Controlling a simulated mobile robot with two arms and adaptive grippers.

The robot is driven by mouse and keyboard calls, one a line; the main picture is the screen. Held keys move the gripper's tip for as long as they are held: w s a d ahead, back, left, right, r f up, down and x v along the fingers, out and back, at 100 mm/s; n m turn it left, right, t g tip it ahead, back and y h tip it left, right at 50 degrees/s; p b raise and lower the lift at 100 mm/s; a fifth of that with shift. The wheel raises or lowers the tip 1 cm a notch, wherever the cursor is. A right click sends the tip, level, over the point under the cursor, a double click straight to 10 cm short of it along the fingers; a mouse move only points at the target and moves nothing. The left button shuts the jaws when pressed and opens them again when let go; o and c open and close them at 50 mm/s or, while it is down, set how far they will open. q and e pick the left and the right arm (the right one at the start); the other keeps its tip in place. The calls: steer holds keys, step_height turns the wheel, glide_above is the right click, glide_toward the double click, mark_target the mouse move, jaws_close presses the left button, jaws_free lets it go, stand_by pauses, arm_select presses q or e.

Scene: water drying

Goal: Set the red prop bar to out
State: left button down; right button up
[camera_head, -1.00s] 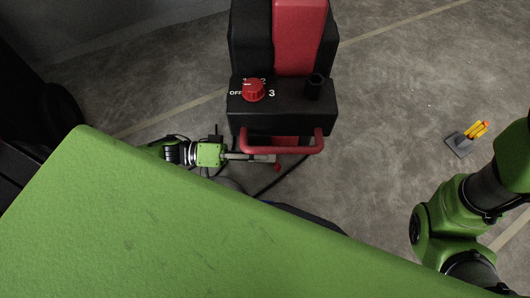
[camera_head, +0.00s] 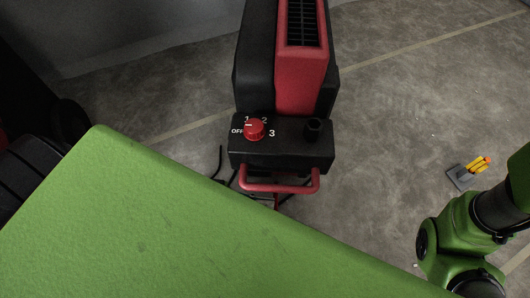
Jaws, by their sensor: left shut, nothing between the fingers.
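The machine (camera_head: 285,155) is a black and red unit standing on the floor, seen from above. A red U-shaped bar (camera_head: 280,189) sticks out from its near side. Below it a thin red piece (camera_head: 276,202) shows, partly hidden by my green body edge; I cannot tell which of the two is the prop bar or how it is set. The left gripper does not show in the head view. My right arm (camera_head: 450,240) shows at the right edge, but its gripper is out of the picture.
A red dial (camera_head: 255,129) marked OFF, 1, 2, 3 and a black knob (camera_head: 313,129) sit on the machine's top. A dark cable (camera_head: 219,163) lies left of it. A grey block with yellow-orange sticks (camera_head: 470,172) stands on the floor at right.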

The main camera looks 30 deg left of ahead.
arm_select(q)
steer(key=shift+f, duration=0.1)
stand_by(0.4)
steer(key=shift+s+a, duration=0.15)
steer(key=shift+a, duration=0.1)
steer(key=v, duration=1)
steer(key=shift+a, duration=0.2)
steer(key=c, duration=2.6)
jaws_free()
steer(key=shift+s+a, duration=0.2)
steer(key=shift+a, duration=0.1)
steer(key=o, duration=0.6)
steer(key=shift+a, duration=0.1)
steer(key=shift+c, duration=0.2)
